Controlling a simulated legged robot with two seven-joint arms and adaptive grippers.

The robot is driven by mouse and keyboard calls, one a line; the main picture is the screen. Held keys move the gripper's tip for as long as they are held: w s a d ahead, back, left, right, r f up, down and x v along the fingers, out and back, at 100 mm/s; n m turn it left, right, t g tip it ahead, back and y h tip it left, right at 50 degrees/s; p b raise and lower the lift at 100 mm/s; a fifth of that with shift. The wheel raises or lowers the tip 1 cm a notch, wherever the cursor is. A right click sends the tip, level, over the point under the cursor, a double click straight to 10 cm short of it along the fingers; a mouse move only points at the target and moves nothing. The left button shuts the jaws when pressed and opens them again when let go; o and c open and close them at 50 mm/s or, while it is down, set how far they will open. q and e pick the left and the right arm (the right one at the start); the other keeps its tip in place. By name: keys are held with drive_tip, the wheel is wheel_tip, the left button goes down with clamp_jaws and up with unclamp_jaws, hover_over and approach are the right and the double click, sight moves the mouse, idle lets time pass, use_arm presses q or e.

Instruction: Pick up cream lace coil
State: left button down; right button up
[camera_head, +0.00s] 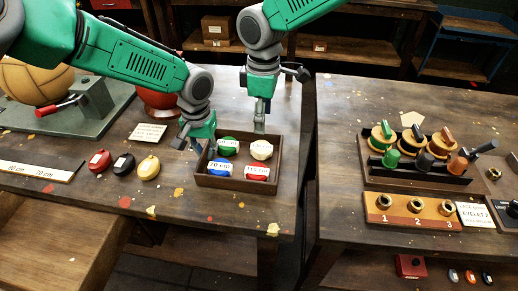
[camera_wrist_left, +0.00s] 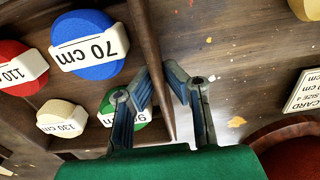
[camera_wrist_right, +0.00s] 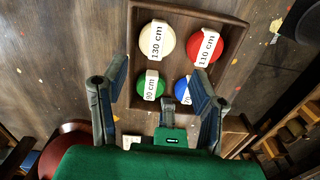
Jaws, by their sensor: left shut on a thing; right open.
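The cream lace coil (camera_head: 261,149), labelled 130 cm, lies in the back right of the brown wooden tray (camera_head: 232,190). It shows at the upper left of the tray in the right wrist view (camera_wrist_right: 157,40) and at lower left in the left wrist view (camera_wrist_left: 62,117). Green (camera_head: 227,146), blue (camera_head: 222,168) and red (camera_head: 257,173) coils share the tray. My left gripper (camera_head: 195,143) is at the tray's left wall, its fingers straddling and shut on it (camera_wrist_left: 158,75). My right gripper (camera_head: 260,125) is open and empty, pointing down at the tray's back edge near the cream coil.
Red (camera_head: 99,160), black (camera_head: 124,165) and yellow (camera_head: 148,168) discs lie left of the tray. A note card (camera_head: 147,133) lies behind them. A gap separates this table from the right table, which holds a rack of coils (camera_head: 415,150) and a numbered board (camera_head: 412,209).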

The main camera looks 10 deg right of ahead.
sight(262, 147)
wheel_tip(262, 147, down, 6)
drive_tip(key=m, duration=0.9)
drive_tip(key=shift+s+d+r+m, duration=0.1)
drive_tip(key=shift+d+r+m, duration=0.05)
drive_tip(key=shift+m, duration=0.15)
drive_tip(key=shift+w+f, duration=0.2)
drive_tip(key=shift+f, duration=2.4)
drive_tip(key=c, duration=0.8)
